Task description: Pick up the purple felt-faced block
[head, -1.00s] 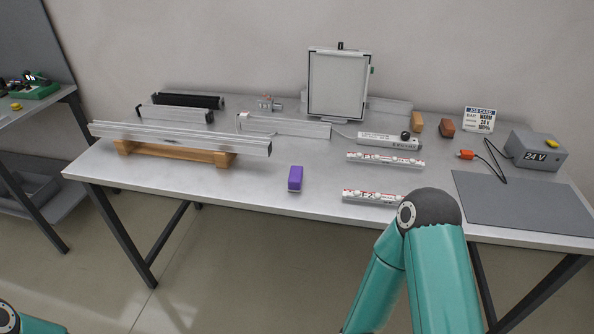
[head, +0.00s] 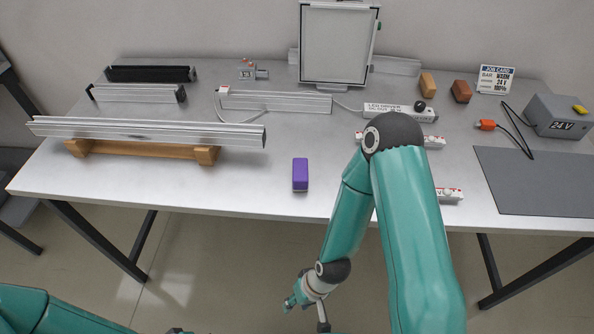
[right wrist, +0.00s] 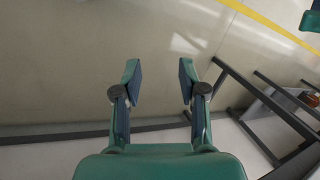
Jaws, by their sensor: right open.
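The purple felt-faced block (head: 300,174) stands near the front edge of the table, left of my right arm in the head view. My right gripper (head: 305,314) is low at the bottom of the head view, in front of the table edge and apart from the block. In the right wrist view my right gripper (right wrist: 159,82) has its two fingers spread with nothing between them, over bare floor. The block does not show in the right wrist view. Of my left arm only a teal link shows at the lower left of the head view; its gripper is out of frame.
A long aluminium profile (head: 160,130) lies on a wooden stand (head: 140,150) to the block's left. White printed bars lie partly behind my right arm. A grey mat (head: 535,180) and a 24 V box (head: 562,116) are at right. The table around the block is clear.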

